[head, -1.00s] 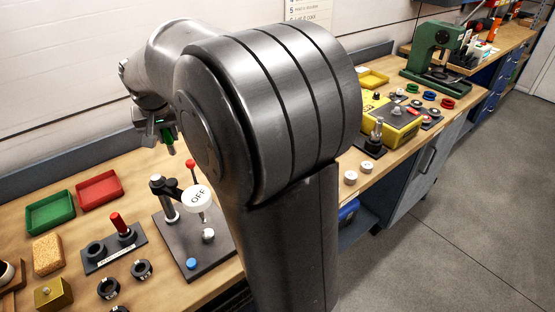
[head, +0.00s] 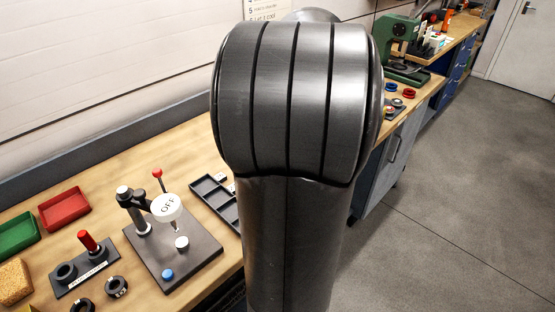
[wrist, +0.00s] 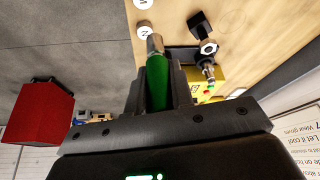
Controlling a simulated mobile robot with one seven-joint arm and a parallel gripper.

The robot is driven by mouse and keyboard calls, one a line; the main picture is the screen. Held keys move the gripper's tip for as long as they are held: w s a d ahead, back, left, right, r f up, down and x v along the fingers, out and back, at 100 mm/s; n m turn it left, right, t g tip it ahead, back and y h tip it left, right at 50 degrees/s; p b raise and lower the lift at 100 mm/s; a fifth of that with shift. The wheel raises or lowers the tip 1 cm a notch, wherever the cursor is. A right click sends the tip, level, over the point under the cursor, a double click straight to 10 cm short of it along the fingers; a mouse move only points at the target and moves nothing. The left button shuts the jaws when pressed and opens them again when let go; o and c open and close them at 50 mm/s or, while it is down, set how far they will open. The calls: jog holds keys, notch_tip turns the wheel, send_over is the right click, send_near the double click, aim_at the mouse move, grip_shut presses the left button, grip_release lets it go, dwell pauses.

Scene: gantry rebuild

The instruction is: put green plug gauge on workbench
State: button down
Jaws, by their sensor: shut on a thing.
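The green plug gauge (wrist: 156,78) shows in the wrist view, with a green handle and a bare metal end pointing away from my gripper. My gripper (wrist: 158,86) is shut on its green handle. The wooden workbench (wrist: 262,32) lies beyond the gauge in the upper right of that view. Its near left stretch, the workbench top (head: 120,162), shows in the head view. In the head view my arm fills the middle and hides my gripper, the gauge and part of the bench.
The wrist view shows white discs (wrist: 144,30), a small metal-topped stand (wrist: 207,47) and a yellow case (wrist: 215,78) near the gauge. The head view shows an OFF-marked stand (head: 190,258), a compartment tray (head: 213,195), red (head: 64,209) and green (head: 14,236) trays, and a green press (head: 402,50).

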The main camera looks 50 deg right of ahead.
notch_tip(320, 180, down, 5)
jog(key=s+d, duration=0.2)
jog(key=s, duration=0.1)
jog(key=shift+m, duration=0.4)
jog(key=shift+w+a+f, duration=0.5)
jog(key=shift+w+f, duration=1.35)
jog(key=shift+w, duration=0.05)
jog(key=shift+w+a+f, duration=0.55)
jog(key=shift+w+f, duration=1.25)
jog(key=shift+w, duration=0.15)
jog(key=shift+w+a+f, duration=0.5)
jog(key=shift+w+f, duration=1.35)
jog(key=shift+w, duration=0.05)
jog(key=shift+f, duration=0.15)
jog(key=c, duration=1.3)
grip_release()
jog(key=shift+o, duration=0.2)
